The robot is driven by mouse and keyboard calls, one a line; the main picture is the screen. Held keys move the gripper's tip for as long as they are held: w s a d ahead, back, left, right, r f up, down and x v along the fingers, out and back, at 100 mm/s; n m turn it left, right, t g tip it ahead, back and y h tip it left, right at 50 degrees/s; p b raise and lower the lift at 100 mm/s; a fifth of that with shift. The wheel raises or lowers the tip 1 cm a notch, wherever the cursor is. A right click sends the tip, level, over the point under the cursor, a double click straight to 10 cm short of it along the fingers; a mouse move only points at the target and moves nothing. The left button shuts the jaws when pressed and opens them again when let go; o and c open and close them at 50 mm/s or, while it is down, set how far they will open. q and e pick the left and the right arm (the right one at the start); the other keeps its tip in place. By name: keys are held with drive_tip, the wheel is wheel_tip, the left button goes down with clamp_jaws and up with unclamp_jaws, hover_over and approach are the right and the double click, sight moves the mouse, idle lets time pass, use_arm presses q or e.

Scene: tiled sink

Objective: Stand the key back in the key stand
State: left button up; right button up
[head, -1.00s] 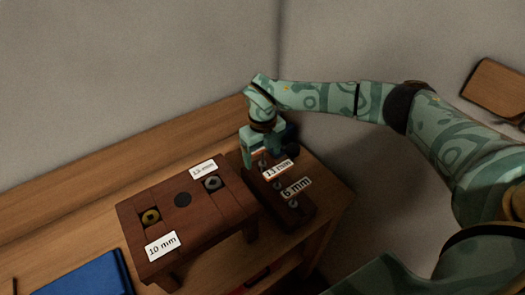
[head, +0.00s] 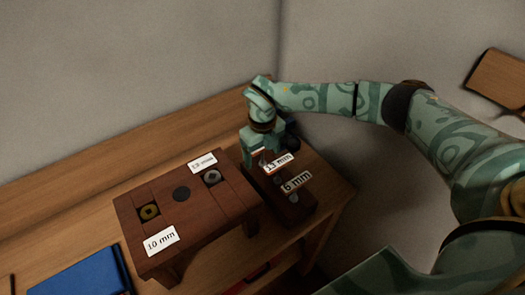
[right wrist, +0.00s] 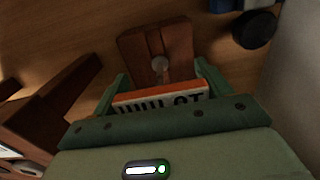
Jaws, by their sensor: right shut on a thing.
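The key stand (head: 297,213) is a narrow dark brown block at the right of the table, with small "13 mm" and "6 mm" labels over it in the head view. My right gripper (head: 256,163) points down at its far end. In the right wrist view the gripper (right wrist: 160,92) is shut on the key (right wrist: 165,101), whose orange-edged white head with dark lettering sits between the fingers. A grey metal piece shows just beyond it against the brown stand (right wrist: 178,40). I cannot tell whether the key is seated in the stand. My left gripper is not in view.
A brown bench-like block (head: 208,221) with "10 mm" and "13 mm" labels and round inserts stands left of the key stand. A blue item (head: 85,274) lies at front left. A dark round object (right wrist: 254,29) is close behind the gripper. Walls rise behind and right.

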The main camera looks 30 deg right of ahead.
drive_tip(key=o, duration=1)
drive_tip(key=shift+f, duration=0.1)
drive_tip(key=shift+o, duration=0.2)
wheel_tip(320, 180, up, 16)
drive_tip(key=p, duration=0.2)
drive_tip(key=shift+r, duration=0.2)
